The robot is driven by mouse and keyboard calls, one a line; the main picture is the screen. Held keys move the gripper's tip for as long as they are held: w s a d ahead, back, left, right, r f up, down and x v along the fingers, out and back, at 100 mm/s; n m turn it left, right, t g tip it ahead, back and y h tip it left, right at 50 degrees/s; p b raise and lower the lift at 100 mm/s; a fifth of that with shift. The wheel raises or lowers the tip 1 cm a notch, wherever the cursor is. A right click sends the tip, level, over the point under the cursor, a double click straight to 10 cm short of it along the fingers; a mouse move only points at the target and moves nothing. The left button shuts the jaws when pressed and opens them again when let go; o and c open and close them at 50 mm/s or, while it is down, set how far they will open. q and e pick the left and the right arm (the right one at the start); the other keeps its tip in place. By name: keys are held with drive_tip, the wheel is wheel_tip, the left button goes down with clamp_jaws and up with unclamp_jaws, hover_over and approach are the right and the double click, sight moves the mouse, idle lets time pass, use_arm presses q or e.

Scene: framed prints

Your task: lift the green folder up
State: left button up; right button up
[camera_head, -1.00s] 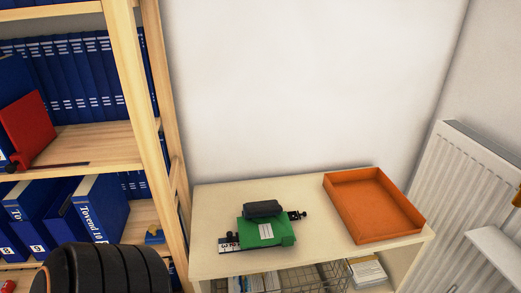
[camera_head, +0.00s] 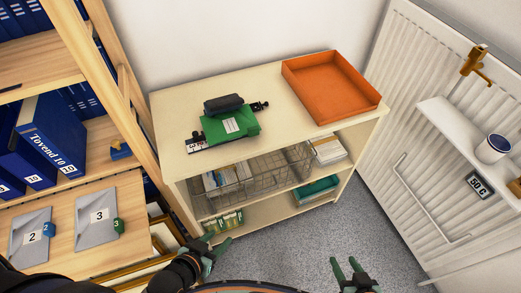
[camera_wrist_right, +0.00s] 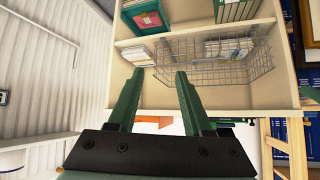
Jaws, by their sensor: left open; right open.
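The green folder (camera_head: 248,121) lies flat on the top of the low cream shelf unit, with a white label on it. A dark grey case (camera_head: 223,103) rests over its back part, and a black-and-white item sticks out under its left side. My left gripper (camera_head: 206,252) is open and empty, in front of and below the unit. My right gripper (camera_head: 347,268) is open and empty, further right over the floor. The right wrist view shows its two green fingers (camera_wrist_right: 157,75) apart, facing the unit's lower shelves.
An orange tray (camera_head: 332,90) stands right of the folder on the unit's top. A wire basket (camera_head: 262,168) sits on the shelf below. A wooden bookcase (camera_head: 112,75) bounds the left, a radiator (camera_head: 415,80) the right. Grey floor (camera_head: 290,236) is clear in front.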

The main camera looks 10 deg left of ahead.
drive_tip(key=shift+o, duration=0.5)
drive_tip(key=shift+s, duration=0.1)
drive_tip(key=o, duration=0.4)
drive_tip(key=w+a+r+n, duration=0.1)
drive_tip(key=w+a+n, duration=0.1)
drive_tip(key=w+a+r+n+y, duration=0.1)
drive_tip(key=w+a+n, duration=0.2)
drive_tip(key=w+a+r+n+y, duration=0.1)
drive_tip(key=w+a+n, duration=0.1)
drive_tip(key=a+n, duration=0.1)
drive_tip(key=shift+w+a+r+t, duration=0.15)
drive_tip(key=shift+w+r+t, duration=0.1)
drive_tip(key=shift+w+t, duration=0.15)
drive_tip(key=w+a+r+n+y+p, duration=0.1)
drive_tip(key=w+a+r+n, duration=0.2)
drive_tip(key=n, duration=0.8)
drive_tip(key=w+a+r+n+t+y, duration=0.1)
drive_tip(key=w+a+r+n, duration=0.3)
drive_tip(key=a+n, duration=0.3)
drive_tip(key=w+a+r+n+y+p, duration=0.1)
drive_tip(key=w+a+r+n, duration=0.2)
drive_tip(key=n, duration=1.1)
drive_tip(key=shift+w+a+r+n+p, duration=0.2)
drive_tip(key=shift+w+a, duration=0.35)
drive_tip(key=shift+w, duration=0.25)
drive_tip(key=shift+w+a+r+n+p, duration=0.1)
drive_tip(key=shift+w+a+r, duration=0.05)
drive_tip(key=shift+w+a, duration=0.55)
drive_tip(key=shift+d, duration=0.15)
